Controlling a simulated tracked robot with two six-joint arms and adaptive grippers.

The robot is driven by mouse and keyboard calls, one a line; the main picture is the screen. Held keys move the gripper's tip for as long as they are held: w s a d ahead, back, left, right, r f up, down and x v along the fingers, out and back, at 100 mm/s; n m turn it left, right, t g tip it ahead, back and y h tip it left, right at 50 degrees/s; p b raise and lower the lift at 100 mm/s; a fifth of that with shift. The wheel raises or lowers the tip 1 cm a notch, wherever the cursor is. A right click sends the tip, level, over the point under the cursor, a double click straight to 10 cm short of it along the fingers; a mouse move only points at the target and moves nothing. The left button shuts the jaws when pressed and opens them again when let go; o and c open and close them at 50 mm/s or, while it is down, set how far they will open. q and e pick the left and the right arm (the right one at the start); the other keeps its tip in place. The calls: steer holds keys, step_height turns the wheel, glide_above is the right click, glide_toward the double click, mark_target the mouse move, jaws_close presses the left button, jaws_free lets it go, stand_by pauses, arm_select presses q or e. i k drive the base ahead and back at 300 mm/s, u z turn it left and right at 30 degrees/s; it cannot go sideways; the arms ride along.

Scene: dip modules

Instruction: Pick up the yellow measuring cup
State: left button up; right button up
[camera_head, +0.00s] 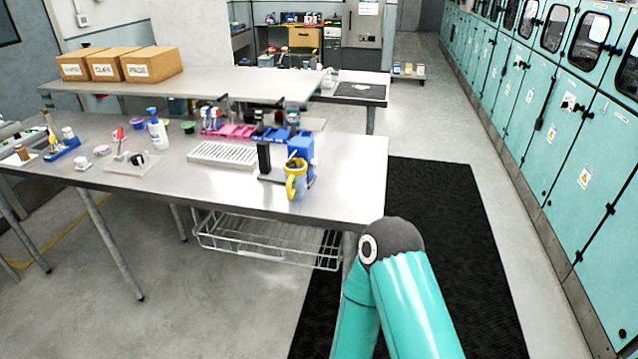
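The yellow measuring cup (296,178) stands near the right front corner of the metal table (235,182). Its handle is on the left front side, and its dark opening faces up. It stands just in front of a blue block-shaped item (301,147). My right arm, teal with a dark joint, rises from the bottom of the view to the right of the table corner, apart from the cup. Neither of my grippers shows in the view.
A black upright piece (263,158) stands left of the cup, and a white slotted rack (222,154) lies further left. A wire basket (267,243) hangs under the tabletop. A black mat (440,230) covers the floor at right. Teal cabinets (562,120) line the right wall.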

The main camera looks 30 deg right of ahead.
mark_target(295, 171)
steer(key=z, duration=0.3)
steer(key=i, duration=0.85)
steer(key=z, duration=0.1)
